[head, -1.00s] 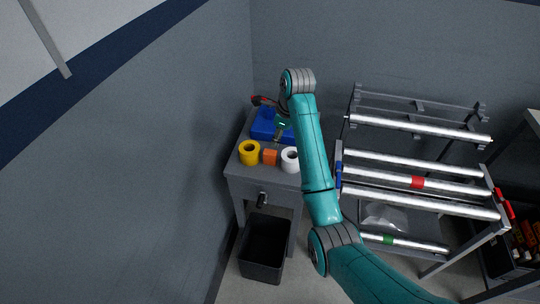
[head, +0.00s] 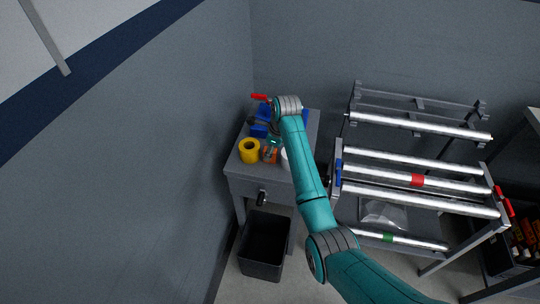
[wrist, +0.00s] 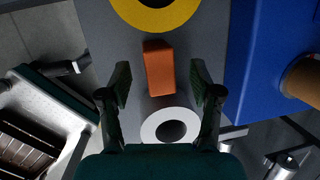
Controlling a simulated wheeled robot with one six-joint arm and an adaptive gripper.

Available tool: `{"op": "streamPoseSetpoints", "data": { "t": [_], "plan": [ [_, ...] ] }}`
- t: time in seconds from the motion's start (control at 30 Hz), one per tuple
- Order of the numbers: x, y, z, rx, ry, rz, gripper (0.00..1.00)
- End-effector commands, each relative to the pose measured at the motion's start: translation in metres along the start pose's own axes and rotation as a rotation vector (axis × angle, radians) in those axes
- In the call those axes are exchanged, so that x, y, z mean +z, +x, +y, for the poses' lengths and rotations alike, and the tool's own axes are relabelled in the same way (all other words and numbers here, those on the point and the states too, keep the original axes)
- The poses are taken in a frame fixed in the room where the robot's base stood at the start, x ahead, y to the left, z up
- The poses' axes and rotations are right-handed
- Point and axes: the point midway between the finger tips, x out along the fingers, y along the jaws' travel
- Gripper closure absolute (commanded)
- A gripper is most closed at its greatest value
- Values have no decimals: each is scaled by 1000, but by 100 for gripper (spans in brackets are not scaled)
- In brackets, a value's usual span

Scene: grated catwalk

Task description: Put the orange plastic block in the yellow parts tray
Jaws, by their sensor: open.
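The orange block (head: 269,156) sits on the small grey table (head: 235,168), between a yellow ring-shaped roll (head: 250,150) and a white roll (head: 285,160). In the wrist view the orange block (wrist: 158,68) stands between the fingertips of my open gripper (wrist: 161,78), apart from both. The yellow roll (wrist: 168,8) is just beyond the block and the white roll (wrist: 170,128) is on the near side, between the fingers. In the head view my gripper (head: 271,147) is over the block and partly covers it. I see no yellow tray in these views.
A blue container (head: 258,131) is behind the block, partly hidden by my arm; in the wrist view the blue surface (wrist: 255,70) is at right with a brown round thing (wrist: 305,80). A black bin (head: 262,262) stands below. A roller rack (head: 415,180) is at right.

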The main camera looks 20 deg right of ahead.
Motion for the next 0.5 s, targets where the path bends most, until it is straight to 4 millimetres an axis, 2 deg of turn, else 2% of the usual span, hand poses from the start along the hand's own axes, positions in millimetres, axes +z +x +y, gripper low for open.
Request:
{"op": "streamPoseSetpoints", "data": {
  "t": [0.23, 0.27, 0.5],
  "plan": [
    [0, 2, 0, -1, 0, 0, 36],
    [0, 2, 0, -1, 0, 0, 41],
    [0, 2, 0, -1, 0, 0, 100]
  ]
}}
